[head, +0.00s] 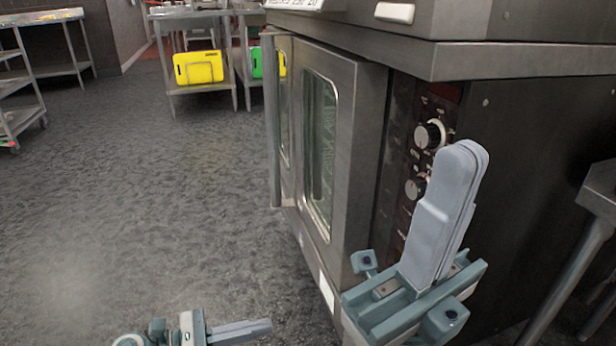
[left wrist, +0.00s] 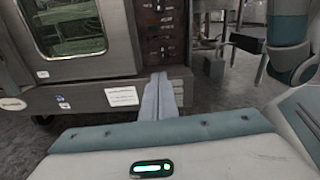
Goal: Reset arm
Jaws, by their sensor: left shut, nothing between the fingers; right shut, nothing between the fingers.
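My right gripper (head: 462,160) points upward in the head view, in front of the oven's control panel. Its fingers are together with nothing between them. My left gripper (head: 262,327) is low in the head view near the bottom edge, pointing right, with its fingers shut and empty. In the left wrist view the left gripper's fingers (left wrist: 158,92) are together in front of the oven's lower edge. My right arm (left wrist: 288,55) shows at the right of that view.
A steel oven (head: 330,150) with glass doors and knobs (head: 428,134) fills the right side. A steel table leg (head: 565,280) stands at far right. The grey floor (head: 130,210) at left is clear.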

